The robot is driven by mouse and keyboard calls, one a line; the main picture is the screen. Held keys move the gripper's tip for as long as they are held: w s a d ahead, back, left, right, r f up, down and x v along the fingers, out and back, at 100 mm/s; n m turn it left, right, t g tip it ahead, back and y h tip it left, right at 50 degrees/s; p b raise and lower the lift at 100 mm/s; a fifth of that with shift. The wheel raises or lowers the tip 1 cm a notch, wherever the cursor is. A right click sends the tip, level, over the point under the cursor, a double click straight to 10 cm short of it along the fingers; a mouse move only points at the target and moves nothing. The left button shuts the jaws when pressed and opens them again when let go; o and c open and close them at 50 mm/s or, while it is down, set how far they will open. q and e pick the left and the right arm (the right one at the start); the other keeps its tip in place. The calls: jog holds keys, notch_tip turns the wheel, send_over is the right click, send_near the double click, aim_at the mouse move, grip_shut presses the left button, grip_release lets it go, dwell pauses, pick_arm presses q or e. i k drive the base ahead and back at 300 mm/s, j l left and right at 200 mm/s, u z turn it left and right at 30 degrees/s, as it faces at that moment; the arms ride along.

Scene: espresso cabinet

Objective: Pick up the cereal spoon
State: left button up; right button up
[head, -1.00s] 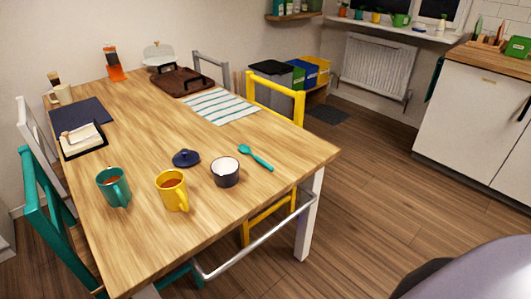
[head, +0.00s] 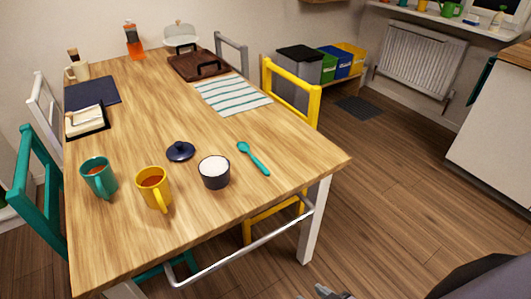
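The teal cereal spoon (head: 254,158) lies flat on the wooden table (head: 215,140), near its right edge, with its bowl end toward the back. It is just right of a dark bowl (head: 214,173) filled with something white, and apart from it. A small grey metal part, apparently the tip of my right gripper (head: 326,292), shows at the bottom edge, below and well away from the spoon. Too little of it shows to tell its opening. My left gripper is out of view.
A dark blue lid (head: 180,151), a yellow mug (head: 154,188) and a teal mug (head: 98,177) stand left of the bowl. A yellow chair (head: 292,95) is against the table's right side. A striped placemat (head: 232,96) lies farther back. Table right of the spoon is clear.

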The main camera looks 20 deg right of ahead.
aim_at(244, 147)
jog(key=i+l, duration=0.1)
jog(key=l, duration=0.7)
jog(key=i+l, duration=0.15)
jog(key=l, duration=0.25)
jog(key=i+l, duration=0.1)
jog(key=l, duration=0.3)
